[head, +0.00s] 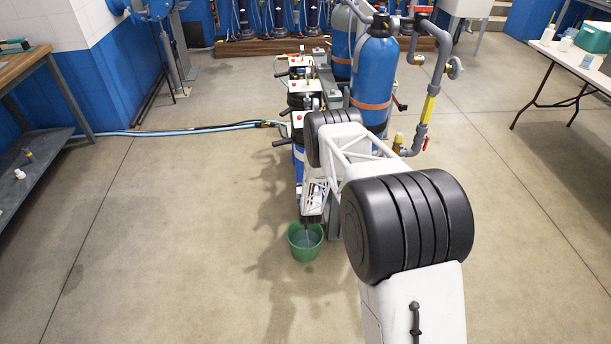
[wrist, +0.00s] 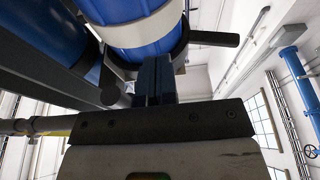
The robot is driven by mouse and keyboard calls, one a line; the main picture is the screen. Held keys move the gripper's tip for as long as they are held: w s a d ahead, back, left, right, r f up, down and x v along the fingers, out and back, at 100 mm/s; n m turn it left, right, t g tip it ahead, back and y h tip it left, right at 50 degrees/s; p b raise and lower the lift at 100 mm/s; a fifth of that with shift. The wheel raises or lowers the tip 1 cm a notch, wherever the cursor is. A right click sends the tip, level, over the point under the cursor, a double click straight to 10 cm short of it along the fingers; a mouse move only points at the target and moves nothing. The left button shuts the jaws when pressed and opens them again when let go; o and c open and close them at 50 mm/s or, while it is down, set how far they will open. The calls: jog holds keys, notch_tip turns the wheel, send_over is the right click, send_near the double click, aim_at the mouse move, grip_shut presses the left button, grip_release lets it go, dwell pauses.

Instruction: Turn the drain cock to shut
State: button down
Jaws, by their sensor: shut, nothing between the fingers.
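I cannot make out the drain cock in either view; my arm covers the lower front of the nearest column in the head view. A green bucket (head: 305,255) with liquid in it stands on the floor below that spot, and a thin pale line, perhaps a stream, runs down into it. My gripper (wrist: 153,80) shows in the wrist view with its fingers together and nothing seen between them. Its tips are close below a blue column (wrist: 140,35) with a white band and a dark collar. Whether they touch it is unclear.
Black bar handles jut from the columns, one in the wrist view (wrist: 212,38). Tall blue tanks (head: 374,80) and grey piping (head: 432,100) stand close to my arm. Hoses (head: 185,131) run left to a workbench (head: 40,70). The floor around the bucket is open.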

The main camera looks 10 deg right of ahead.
notch_tip(320, 180, down, 12)
jog(key=shift+s+r, duration=0.2)
jog(key=shift+s, duration=0.2)
dwell(0.3)
jog(key=c, duration=1.4)
grip_release()
jog(key=shift+r, duration=0.1)
jog(key=shift+o, duration=1.2)
jog(key=shift+w+r+m+h, duration=0.2)
jog(key=shift+r+m+h, duration=0.05)
jog(key=shift+m+h, duration=0.15)
jog(key=shift+w+a+r+m+h, duration=0.2)
jog(key=shift+r+m+h, duration=0.1)
jog(key=shift+m, duration=0.1)
jog(key=s+a+r+m+g+h, duration=0.1)
jog(key=r+m+g+h, duration=0.3)
jog(key=m, duration=0.5)
jog(key=s+a+r+m+g+h, duration=0.2)
jog(key=a+r+m+g+h, duration=0.2)
jog(key=m, duration=0.6)
jog(key=s+a+r+m+g+h, duration=0.1)
jog(key=a+r+m+g+h, duration=0.2)
jog(key=r+m+g+h, duration=0.3)
jog(key=shift+s+r+m+h, duration=0.25)
jog(key=shift+r+m, duration=0.35)
jog(key=shift+m, duration=0.45)
jog(key=shift+s+r+m+h, duration=0.2)
jog(key=shift+r+m, duration=0.35)
jog(key=shift+m, duration=0.5)
